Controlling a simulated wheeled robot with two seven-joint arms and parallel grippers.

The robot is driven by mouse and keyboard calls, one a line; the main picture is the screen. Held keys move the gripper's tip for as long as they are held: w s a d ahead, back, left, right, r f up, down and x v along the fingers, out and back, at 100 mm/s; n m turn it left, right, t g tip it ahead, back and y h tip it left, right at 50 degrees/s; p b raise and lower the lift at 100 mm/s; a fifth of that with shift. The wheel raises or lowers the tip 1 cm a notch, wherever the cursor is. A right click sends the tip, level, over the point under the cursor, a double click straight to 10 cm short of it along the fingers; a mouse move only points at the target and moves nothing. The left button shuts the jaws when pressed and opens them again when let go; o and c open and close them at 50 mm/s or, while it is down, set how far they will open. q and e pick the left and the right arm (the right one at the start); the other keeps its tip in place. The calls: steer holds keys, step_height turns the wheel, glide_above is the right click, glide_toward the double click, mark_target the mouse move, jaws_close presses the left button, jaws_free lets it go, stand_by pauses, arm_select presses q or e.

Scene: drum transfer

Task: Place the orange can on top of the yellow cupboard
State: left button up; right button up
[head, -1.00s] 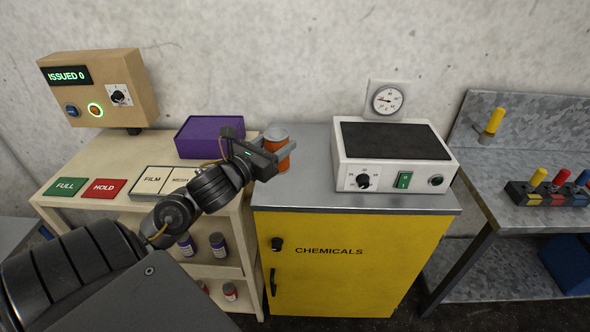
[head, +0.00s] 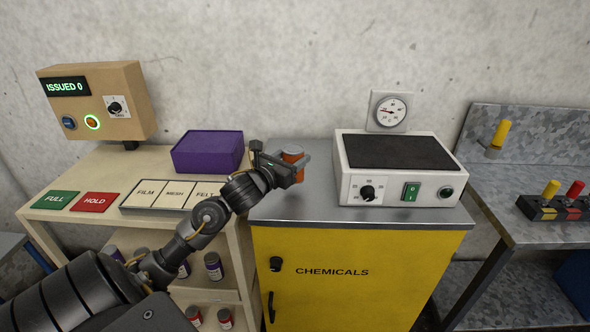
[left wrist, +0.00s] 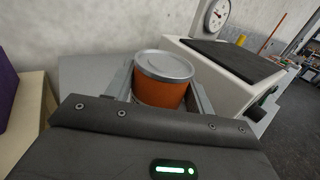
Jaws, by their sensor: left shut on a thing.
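The orange can (head: 293,155) has a grey metal lid and is above the left part of the cupboard's grey top in the head view. The yellow cupboard (head: 350,275), marked CHEMICALS, stands in the middle. My left gripper (head: 296,170) is shut on the can. In the left wrist view the can (left wrist: 160,82) is upright between the two fingers. I cannot tell whether its base touches the cupboard top, as the gripper hides it. My right gripper is in neither view.
A white device (head: 395,170) with a dark top fills the right of the cupboard top. To the left, a cream shelf carries a purple box (head: 208,152), signs and a tan control box (head: 98,100). A metal bench (head: 560,220) stands at the right. Grey top is bare in front of the gripper.

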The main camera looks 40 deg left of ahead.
arm_select(q)
steer(key=shift+w+a+f, duration=0.1)
steer(key=shift+w+f, duration=0.25)
steer(key=shift+f, duration=0.05)
step_height(320, 180, down, 2)
steer(key=shift+f+p, duration=0.1)
steer(key=shift+p, duration=0.35)
steer(key=shift+f, duration=0.4)
steer(key=o, duration=1.2)
